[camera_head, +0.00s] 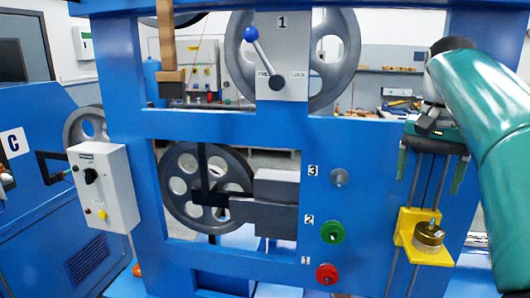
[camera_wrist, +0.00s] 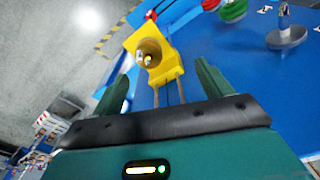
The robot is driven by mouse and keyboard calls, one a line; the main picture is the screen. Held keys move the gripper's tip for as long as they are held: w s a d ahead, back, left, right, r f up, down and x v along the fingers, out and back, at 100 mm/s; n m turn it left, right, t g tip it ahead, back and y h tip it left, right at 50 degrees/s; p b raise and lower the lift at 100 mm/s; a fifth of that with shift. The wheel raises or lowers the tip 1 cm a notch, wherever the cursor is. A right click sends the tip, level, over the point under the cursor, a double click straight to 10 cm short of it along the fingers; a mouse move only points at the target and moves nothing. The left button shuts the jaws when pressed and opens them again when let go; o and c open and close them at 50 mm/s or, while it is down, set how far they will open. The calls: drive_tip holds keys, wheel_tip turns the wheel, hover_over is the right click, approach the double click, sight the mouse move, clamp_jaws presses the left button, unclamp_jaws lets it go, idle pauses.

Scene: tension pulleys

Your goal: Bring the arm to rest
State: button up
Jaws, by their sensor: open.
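My gripper (camera_head: 428,182) points down at the right of the blue frame (camera_head: 225,125), with my teal arm reaching in from the right edge. Its two green fingers are spread apart with nothing between their tips; the wrist view shows the same open gripper (camera_wrist: 163,70). Below it in the head view, a yellow carriage (camera_head: 405,228) on two thin vertical rods carries a brass cylinder (camera_head: 428,238). In the wrist view the yellow carriage (camera_wrist: 165,72) and brass cylinder (camera_wrist: 149,52) lie beyond the fingertips, apart from them.
Silver (camera_head: 339,177), green (camera_head: 332,232) and red (camera_head: 327,274) knobs marked 3, 2, 1 project left of the rods. A white control box (camera_head: 103,187) hangs on the left post.

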drive_tip(key=s+a+f+n+t, duration=0.2)
drive_tip(key=s+a+f+n, duration=0.1)
drive_tip(key=s+a+f, duration=0.5)
drive_tip(key=s+a+f+n+t, duration=0.3)
drive_tip(key=s+a+f, duration=0.4)
drive_tip(key=f, duration=0.8)
drive_tip(key=shift+s+a+n+y, duration=0.35)
drive_tip(key=shift+a+n, duration=0.45)
drive_tip(key=shift+a, duration=0.4)
